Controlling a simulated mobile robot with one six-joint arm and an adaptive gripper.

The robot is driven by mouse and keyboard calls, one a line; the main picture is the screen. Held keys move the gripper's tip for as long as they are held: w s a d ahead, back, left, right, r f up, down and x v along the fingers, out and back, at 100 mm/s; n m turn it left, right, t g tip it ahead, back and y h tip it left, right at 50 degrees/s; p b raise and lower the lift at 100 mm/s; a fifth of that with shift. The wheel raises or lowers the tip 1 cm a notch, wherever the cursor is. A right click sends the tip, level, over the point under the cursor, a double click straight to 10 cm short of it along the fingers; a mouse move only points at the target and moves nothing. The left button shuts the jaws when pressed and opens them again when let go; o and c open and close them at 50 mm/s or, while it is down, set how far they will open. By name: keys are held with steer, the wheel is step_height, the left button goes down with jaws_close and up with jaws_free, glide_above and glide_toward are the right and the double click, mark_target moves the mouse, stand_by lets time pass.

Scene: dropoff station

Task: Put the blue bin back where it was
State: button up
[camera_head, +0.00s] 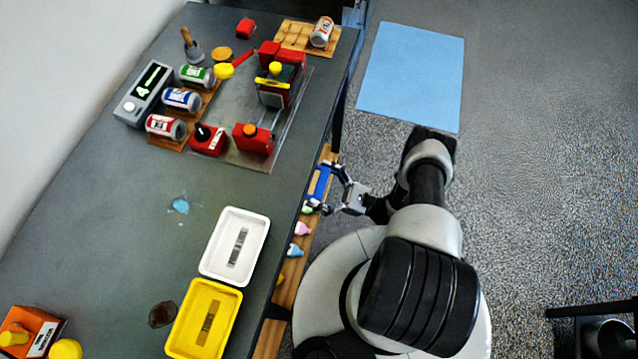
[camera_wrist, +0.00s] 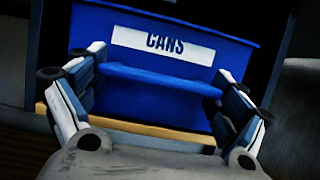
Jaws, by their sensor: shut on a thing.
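The blue bin (camera_head: 319,184) shows in the head view as a blue strip at the table's right edge, by a wooden shelf board. The tabletop hides part of it. In the wrist view the blue bin (camera_wrist: 160,108) fills the middle, with a white label reading CANS on its wall. My gripper (camera_head: 331,189) reaches in from the right, below the tabletop's height. In the wrist view my gripper (camera_wrist: 158,77) has one finger at each side of the bin's protruding front part and is shut on it.
The wooden shelf (camera_head: 287,297) under the table edge holds several small coloured bottles beside the bin. A white tray (camera_head: 262,225) and a yellow tray (camera_head: 232,308) lie on the tabletop near that edge. A light-blue floor mat (camera_head: 412,75) lies at the back right. Open floor surrounds it.

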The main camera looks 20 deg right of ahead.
steer(key=shift+f, duration=0.1)
steer(key=o, duration=1.8)
steer(key=shift+d, duration=0.1)
steer(key=v, duration=0.7)
steer(key=shift+s+d, duration=0.1)
steer(key=shift+s, duration=0.1)
